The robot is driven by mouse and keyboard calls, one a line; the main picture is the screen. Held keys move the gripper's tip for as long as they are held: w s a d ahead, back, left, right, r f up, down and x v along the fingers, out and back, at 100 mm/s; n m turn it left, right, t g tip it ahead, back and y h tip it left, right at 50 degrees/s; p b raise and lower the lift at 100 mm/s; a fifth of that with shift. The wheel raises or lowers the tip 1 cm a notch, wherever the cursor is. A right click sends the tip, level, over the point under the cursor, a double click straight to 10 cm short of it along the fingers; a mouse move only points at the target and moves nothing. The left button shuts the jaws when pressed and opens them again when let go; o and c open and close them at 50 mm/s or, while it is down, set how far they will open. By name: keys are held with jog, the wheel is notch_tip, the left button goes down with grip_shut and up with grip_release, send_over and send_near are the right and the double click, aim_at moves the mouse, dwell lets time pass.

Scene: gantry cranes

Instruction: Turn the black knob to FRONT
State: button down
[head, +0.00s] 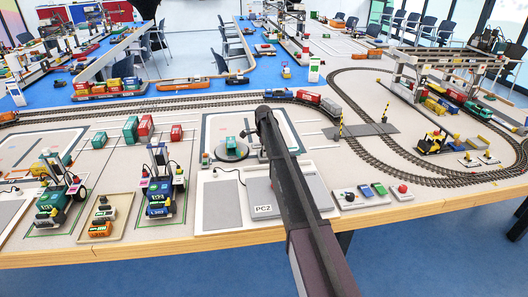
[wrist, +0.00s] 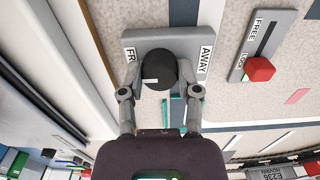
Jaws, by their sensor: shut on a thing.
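The black knob (wrist: 160,64) is in the upper middle of the wrist view, on a grey plate (wrist: 180,38). The plate carries an AWAY label on the right and a label starting FR on the left, the rest of it hidden by a finger. A small white mark shows on the knob's lower left part. My gripper (wrist: 161,82) is shut on the knob, with one finger on each side. In the head view my arm reaches out over the table, and I cannot make out the knob there.
A red knob (wrist: 259,69) stands on a plate marked FREE and LOCK, to the right of the black knob. In the head view, a grey pad marked PC2 (head: 263,209) lies beside my arm, with curved rail track (head: 380,160) to the right.

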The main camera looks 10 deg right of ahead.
dwell(0.4)
jog(key=shift+c, duration=1.5)
grip_release()
jog(key=shift+n, duration=0.4)
